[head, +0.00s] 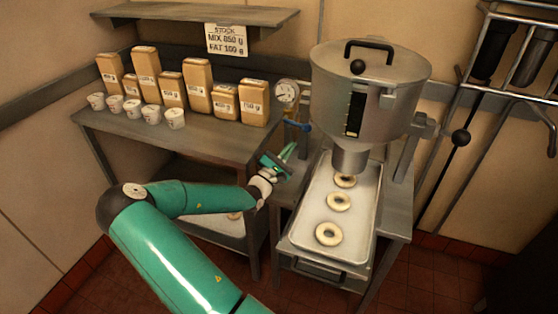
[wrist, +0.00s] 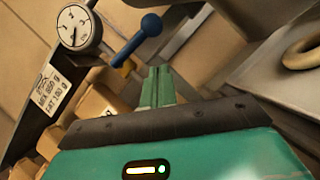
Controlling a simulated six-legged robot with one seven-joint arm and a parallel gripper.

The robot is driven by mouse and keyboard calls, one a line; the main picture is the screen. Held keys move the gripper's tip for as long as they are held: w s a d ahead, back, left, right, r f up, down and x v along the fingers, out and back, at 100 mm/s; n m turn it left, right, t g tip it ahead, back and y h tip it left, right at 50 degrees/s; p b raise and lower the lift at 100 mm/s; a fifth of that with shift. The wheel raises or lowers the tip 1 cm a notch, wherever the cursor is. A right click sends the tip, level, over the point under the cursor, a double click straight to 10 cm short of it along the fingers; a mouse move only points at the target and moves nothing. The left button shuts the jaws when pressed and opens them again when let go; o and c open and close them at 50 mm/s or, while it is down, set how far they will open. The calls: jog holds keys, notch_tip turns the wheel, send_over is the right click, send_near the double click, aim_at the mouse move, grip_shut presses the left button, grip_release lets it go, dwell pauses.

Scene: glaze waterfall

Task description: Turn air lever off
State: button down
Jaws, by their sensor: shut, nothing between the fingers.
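The air lever (head: 297,126) is a short blue handle below the pressure gauge, at the left of the glaze machine. In the wrist view the lever (wrist: 138,40) has a round blue knob at its upper right end and slants down to a yellowish part at its pivot. My gripper (head: 290,150) is shut and empty, a little below the lever in the head view. In the wrist view the closed green fingertips (wrist: 158,70) point toward the lever, with a visible gap between them and the knob.
The round gauge (head: 286,91) is beside the metal hopper (head: 370,92). A tray (head: 300,232) with donuts sits under the hopper spout. Boxes (head: 198,86) and small cups (head: 133,108) stand on the left table. A rack with rods (head: 460,138) is at right.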

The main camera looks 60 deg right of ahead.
aim_at(297, 123)
jog(key=shift+s+d+r, duration=0.35)
jog(key=shift+r, duration=0.2)
jog(key=shift+s+d+r, duration=0.3)
jog(key=shift+r, duration=0.25)
jog(key=shift+s+d+r, duration=0.35)
jog(key=shift+r, duration=0.2)
